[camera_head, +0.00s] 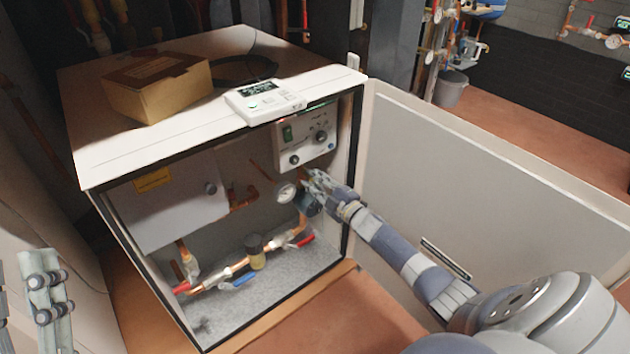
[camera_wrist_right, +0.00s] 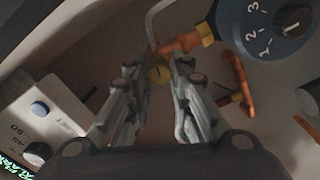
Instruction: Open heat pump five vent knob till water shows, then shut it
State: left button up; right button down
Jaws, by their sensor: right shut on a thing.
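The heat pump is an open white cabinet (camera_head: 215,190) with pipes and valves inside. My right gripper (camera_head: 316,183) reaches into its right side, below the control box, beside a round gauge (camera_head: 286,192). In the right wrist view its fingers (camera_wrist_right: 158,75) are shut on a small brass vent knob (camera_wrist_right: 160,73) beside a copper pipe end (camera_wrist_right: 185,43). The fingers partly hide the knob, and I see no water there. What looks like my left gripper (camera_head: 45,290) is cut off at the lower left, away from the cabinet; its jaws are unclear.
A white control box (camera_head: 305,138) hangs above my right gripper. A blue numbered dial (camera_wrist_right: 270,25) and an orange handle (camera_wrist_right: 238,83) are close to the fingers. The open door (camera_head: 490,165) stands at the right. A cardboard box (camera_head: 155,87) and a control panel (camera_head: 264,101) lie on top.

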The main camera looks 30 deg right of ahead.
dwell(0.3)
jog(key=c, duration=1.4)
grip_release()
jog(key=shift+c, duration=0.2)
jog(key=shift+s, duration=0.1)
jog(key=s+d, duration=0.1)
jog(key=s, duration=1.1)
jog(key=shift+w, duration=0.1)
